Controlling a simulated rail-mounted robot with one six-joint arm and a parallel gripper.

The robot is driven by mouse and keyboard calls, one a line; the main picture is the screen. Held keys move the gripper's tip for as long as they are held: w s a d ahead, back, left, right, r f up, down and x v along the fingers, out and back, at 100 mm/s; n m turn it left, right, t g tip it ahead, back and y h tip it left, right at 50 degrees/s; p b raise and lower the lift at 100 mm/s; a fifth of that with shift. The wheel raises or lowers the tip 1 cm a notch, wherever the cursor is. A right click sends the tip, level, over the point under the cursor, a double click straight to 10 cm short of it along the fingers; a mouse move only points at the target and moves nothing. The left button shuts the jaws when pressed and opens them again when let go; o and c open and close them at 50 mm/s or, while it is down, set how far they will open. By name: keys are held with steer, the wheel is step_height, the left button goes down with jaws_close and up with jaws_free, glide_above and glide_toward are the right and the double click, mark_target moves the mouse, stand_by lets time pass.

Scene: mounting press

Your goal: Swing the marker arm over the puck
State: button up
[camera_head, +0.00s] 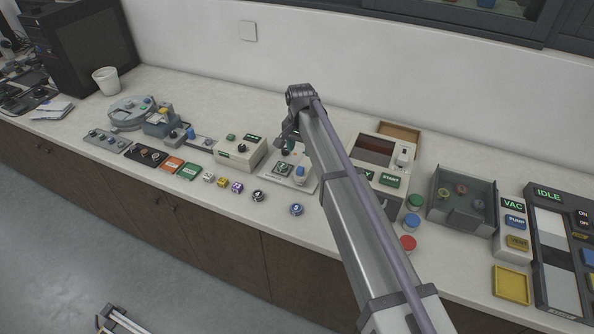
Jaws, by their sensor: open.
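My gripper (287,143) is open and points down near the back of a small white station, with my arm reaching up from the lower right. The station (270,180) carries a dark marked square (283,169) and a pale part with a blue top (300,171). This pale part may be the marker arm, but I cannot tell for sure. My gripper and arm cover part of the station. Two round dark pucks with pale marks stand on the counter in front, one at left (258,195) and one at right (296,209). Whether a puck sits in the station is unclear.
A beige control box (240,152) stands just left of the station. A white machine with a START button (389,180) is to the right, behind my arm. A grey bin (462,211) is farther right.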

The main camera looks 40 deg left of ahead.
mark_target(300, 168)
step_height(300, 168, down, 9)
steer(key=b, duration=0.8)
steer(key=shift+f, duration=0.2)
steer(key=shift+r, duration=0.1)
steer(key=shift+c, duration=0.5)
jaws_close()
